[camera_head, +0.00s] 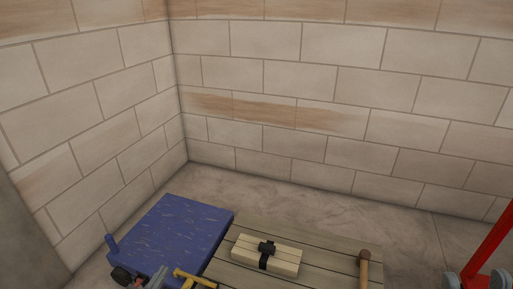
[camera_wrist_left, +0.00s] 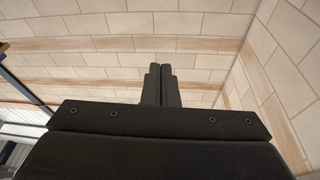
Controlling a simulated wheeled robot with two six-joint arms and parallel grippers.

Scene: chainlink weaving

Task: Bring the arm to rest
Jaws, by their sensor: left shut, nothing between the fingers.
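My left gripper (camera_wrist_left: 162,86) shows in the left wrist view. Its two dark fingers are shut against each other with nothing between them. Behind the fingers is only the pale block wall, and they touch nothing in that view. I cannot make out this gripper for sure in the head view. My right gripper shows in neither view.
A wooden plank top (camera_head: 325,263) at the bottom of the head view holds a pale wooden block (camera_head: 283,263) with a black strap and a mallet (camera_head: 364,266). A blue cart (camera_head: 180,235) stands left. A red post (camera_head: 490,245) stands right. Block walls (camera_head: 270,75) rise behind.

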